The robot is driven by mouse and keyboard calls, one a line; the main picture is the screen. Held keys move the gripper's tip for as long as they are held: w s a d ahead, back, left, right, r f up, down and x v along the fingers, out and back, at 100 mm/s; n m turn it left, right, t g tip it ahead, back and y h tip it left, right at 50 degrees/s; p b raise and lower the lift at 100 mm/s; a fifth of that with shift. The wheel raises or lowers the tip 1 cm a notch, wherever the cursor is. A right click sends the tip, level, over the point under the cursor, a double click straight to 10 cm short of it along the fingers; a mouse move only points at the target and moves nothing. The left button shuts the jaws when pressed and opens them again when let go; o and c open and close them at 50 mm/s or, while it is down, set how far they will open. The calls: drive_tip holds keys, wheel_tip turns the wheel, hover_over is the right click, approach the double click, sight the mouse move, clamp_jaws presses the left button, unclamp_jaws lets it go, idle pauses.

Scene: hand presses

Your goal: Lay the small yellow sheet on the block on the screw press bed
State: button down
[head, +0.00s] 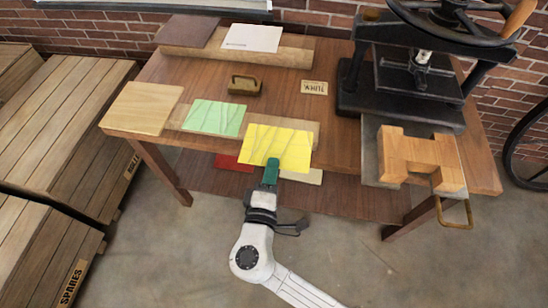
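The yellow sheet (284,142), with thin dark lines on it, is at the front middle of the table and reaches past the table's front edge. My gripper (271,166) has its green fingers at the sheet's front edge and looks shut on it. The black screw press (352,88) stands at the back right, with a large handwheel (455,22) on top. Its bed (400,106) is dark. A dark flat piece (415,84) lies under the screw; I cannot tell whether this is the block.
A wooden H-shaped piece (420,153) stands on a grey board at the table's right front. A green sheet (212,117), a plain wooden board (143,107), a brown handled tool (245,84) and a white sheet (252,38) lie on the table (340,140). Slatted crates (60,110) stand left.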

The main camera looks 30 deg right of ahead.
drive_tip(key=v, duration=1)
drive_tip(key=shift+s+a, duration=0.2)
drive_tip(key=shift+s, duration=0.1)
idle(0.4)
drive_tip(key=n+t+y, duration=0.1)
drive_tip(key=n+y, duration=0.1)
drive_tip(key=y, duration=0.1)
approach(281, 146)
drive_tip(key=w+a, duration=0.1)
drive_tip(key=w, duration=0.3)
drive_tip(key=shift+n+t+y, duration=0.7)
drive_tip(key=shift+y, duration=0.2)
drive_tip(key=w+d+r, duration=0.2)
drive_tip(key=w+d, duration=0.1)
drive_tip(key=w+d+r, duration=0.1)
drive_tip(key=shift+w+d, duration=0.25)
drive_tip(key=shift+w+d+r+y, duration=0.15)
drive_tip(key=shift+w+d+y, duration=0.15)
drive_tip(key=shift+d, duration=0.1)
